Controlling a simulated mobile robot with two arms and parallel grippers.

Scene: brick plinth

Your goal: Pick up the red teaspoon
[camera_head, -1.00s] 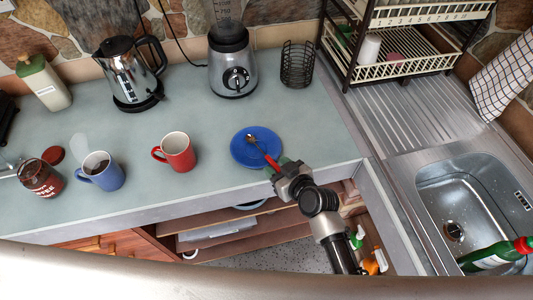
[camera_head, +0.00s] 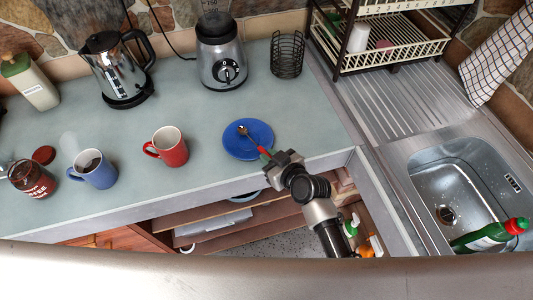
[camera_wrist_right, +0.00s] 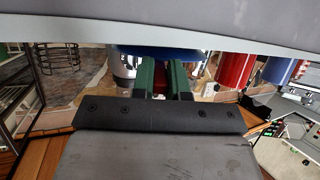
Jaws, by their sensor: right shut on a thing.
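The red teaspoon (camera_head: 248,137) lies across the blue plate (camera_head: 234,149), its metal bowl over the plate and its red handle pointing to the plate's front right rim. My right gripper (camera_head: 267,156) is at the handle, just past that rim near the counter's front edge, and is shut on the handle. In the right wrist view the red handle (camera_wrist_right: 159,80) shows between the two green fingers, with the blue plate (camera_wrist_right: 160,50) beyond. I cannot tell whether the spoon is clear of the plate. My left gripper is not in view.
A red mug (camera_head: 168,150) and a blue mug (camera_head: 94,173) stand left of the plate. A blender (camera_head: 221,60), a wire holder (camera_head: 287,56) and a kettle (camera_head: 118,70) stand behind. The sink (camera_head: 455,185) and dish rack (camera_head: 400,60) are right.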

